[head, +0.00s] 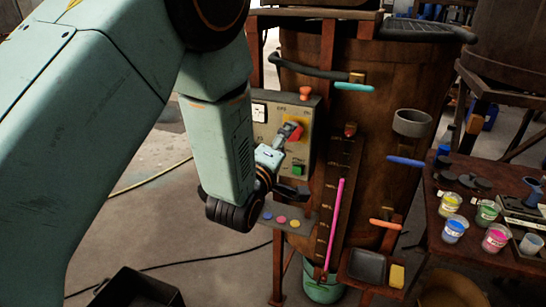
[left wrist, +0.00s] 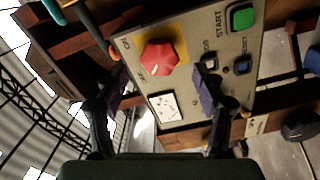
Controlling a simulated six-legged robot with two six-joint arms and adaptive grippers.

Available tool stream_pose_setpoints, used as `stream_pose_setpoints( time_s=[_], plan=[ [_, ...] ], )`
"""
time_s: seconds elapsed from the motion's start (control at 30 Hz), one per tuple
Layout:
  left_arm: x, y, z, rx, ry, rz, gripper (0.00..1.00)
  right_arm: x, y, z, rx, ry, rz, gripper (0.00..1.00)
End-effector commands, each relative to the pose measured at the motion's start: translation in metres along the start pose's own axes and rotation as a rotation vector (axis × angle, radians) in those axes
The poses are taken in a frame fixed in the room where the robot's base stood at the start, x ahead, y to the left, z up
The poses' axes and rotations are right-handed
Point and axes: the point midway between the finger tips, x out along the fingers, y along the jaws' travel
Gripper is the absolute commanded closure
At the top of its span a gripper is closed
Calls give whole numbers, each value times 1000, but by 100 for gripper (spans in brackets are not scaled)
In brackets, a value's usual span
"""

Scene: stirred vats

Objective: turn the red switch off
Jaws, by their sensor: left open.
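The red switch (head: 291,131) is a knob on a yellow plate on the grey control panel (head: 259,134) of the vat. My left gripper (head: 287,172) is in front of the panel, just below the switch. In the left wrist view my left gripper (left wrist: 158,90) is open, its dark fingers apart with nothing between them, and the knob lies beyond the fingertips. My right gripper is not in view.
A green START button (left wrist: 242,17) and a blue button (left wrist: 242,67) are on the same panel. An orange-red mushroom button (head: 305,92) tops the panel. A pink tube (head: 337,225) stands right of it. A table with paint cups (head: 455,229) is at right.

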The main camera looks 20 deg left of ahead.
Motion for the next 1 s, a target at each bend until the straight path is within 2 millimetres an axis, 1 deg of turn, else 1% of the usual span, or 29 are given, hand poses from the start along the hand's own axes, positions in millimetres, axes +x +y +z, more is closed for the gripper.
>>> stream_pose_setpoints(
  time_s=[0.03,0.2,0.3,0.4,0.6,1.0],
  plan=[
    [-10,0,0,1,-1,-2,31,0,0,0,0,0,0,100],
    [-40,0,0,1,0,-3,31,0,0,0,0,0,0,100],
    [-55,0,0,0,-1,-2,31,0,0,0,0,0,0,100],
    [-65,0,0,0,-1,-1,31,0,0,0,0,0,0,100],
    [-74,0,0,-1,0,0,31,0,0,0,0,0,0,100],
    [-73,0,0,0,0,0,31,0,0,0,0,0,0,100]
  ],
)
